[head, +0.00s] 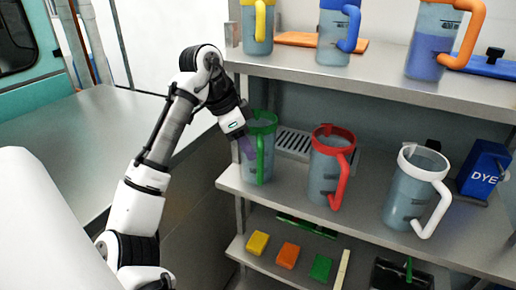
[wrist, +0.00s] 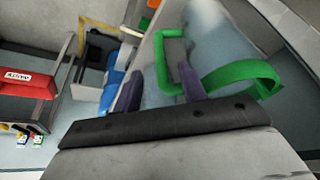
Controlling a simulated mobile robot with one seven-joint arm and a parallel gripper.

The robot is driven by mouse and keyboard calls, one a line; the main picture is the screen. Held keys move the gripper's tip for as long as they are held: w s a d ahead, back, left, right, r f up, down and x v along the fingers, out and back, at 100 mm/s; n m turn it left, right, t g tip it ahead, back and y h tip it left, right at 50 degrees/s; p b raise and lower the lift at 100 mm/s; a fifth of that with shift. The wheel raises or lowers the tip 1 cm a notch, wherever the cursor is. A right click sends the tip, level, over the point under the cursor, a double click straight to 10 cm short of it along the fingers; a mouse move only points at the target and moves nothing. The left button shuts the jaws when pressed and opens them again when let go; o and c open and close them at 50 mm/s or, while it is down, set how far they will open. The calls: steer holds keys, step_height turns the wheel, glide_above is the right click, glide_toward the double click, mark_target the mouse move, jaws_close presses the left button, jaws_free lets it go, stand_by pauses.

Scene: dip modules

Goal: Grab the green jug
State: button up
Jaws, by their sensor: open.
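The green jug (head: 258,170) is a clear pitcher with a green rim and handle, upright at the left end of the middle shelf. My gripper (head: 247,148) is at the jug's upper left side, with a purple finger showing by the rim. In the wrist view my gripper (wrist: 160,72) is open, its two purple fingers spread. The green handle (wrist: 161,50) shows between the fingers, and the right finger overlaps the handle's opening beside the green rim (wrist: 243,75). I cannot tell whether either finger touches the handle.
A red jug (head: 328,175) and a white jug (head: 410,195) stand to the right on the same shelf (head: 365,222), with a blue DYE box (head: 483,170) beyond. The upper shelf (head: 375,83) holds more jugs overhead. Colored blocks lie on the lower shelf.

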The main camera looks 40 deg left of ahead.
mark_target(259, 154)
steer(key=x, duration=0.3)
steer(key=w+p+x, duration=0.1)
steer(key=x, duration=0.1)
steer(key=shift+d, duration=0.4)
jaws_close()
